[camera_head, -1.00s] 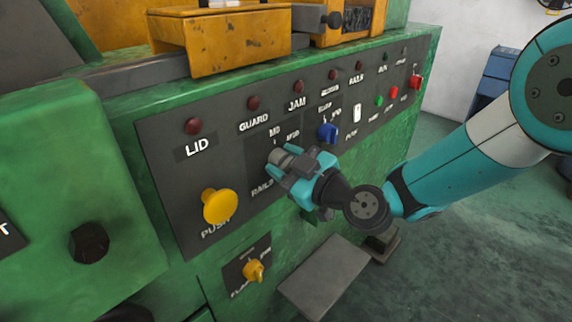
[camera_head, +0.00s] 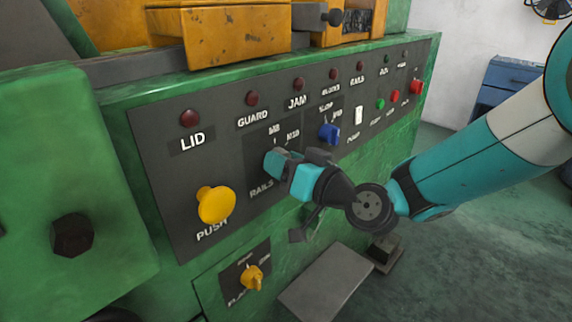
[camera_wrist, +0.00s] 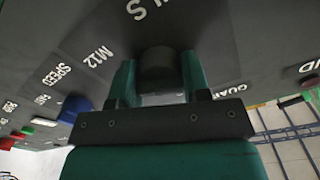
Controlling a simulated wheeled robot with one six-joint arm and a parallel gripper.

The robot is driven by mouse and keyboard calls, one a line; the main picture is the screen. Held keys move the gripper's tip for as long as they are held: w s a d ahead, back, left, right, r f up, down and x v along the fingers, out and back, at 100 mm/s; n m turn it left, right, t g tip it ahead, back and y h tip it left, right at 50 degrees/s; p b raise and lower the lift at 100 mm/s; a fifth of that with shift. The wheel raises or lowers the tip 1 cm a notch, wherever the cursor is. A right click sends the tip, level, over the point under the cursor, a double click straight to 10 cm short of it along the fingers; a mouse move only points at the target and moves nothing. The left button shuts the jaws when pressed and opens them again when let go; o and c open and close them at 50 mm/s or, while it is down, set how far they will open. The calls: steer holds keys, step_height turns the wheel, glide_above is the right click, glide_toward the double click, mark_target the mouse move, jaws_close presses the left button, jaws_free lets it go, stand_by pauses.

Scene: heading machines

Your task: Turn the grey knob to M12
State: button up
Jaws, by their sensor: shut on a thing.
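The grey knob (camera_wrist: 158,68) sits on the dark panel, between the two teal fingers of my gripper (camera_wrist: 157,80) in the wrist view. The gripper is shut on it. The M12 label (camera_wrist: 97,56) is left of the knob in that view, and part of the RAILS label (camera_wrist: 150,8) is above it. In the head view my gripper (camera_head: 276,162) covers the knob. The M8 label (camera_head: 275,130) and M10 label (camera_head: 293,134) show above it, and the RAILS label (camera_head: 261,191) below. I cannot tell which mark the knob points to.
A yellow push button (camera_head: 215,204) stands out left of my gripper. A blue knob (camera_head: 329,133) is close on its right. Red lamps (camera_head: 252,98) line the panel top. A yellow knob (camera_head: 253,277) is below, and a grey plate (camera_head: 325,285) juts out under the panel.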

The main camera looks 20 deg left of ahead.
steer(key=shift+s+m, duration=0.1)
steer(key=shift+m, duration=0.6)
steer(key=o, duration=0.9)
steer(key=shift+a+f, duration=0.1)
steer(key=shift+a, duration=0.05)
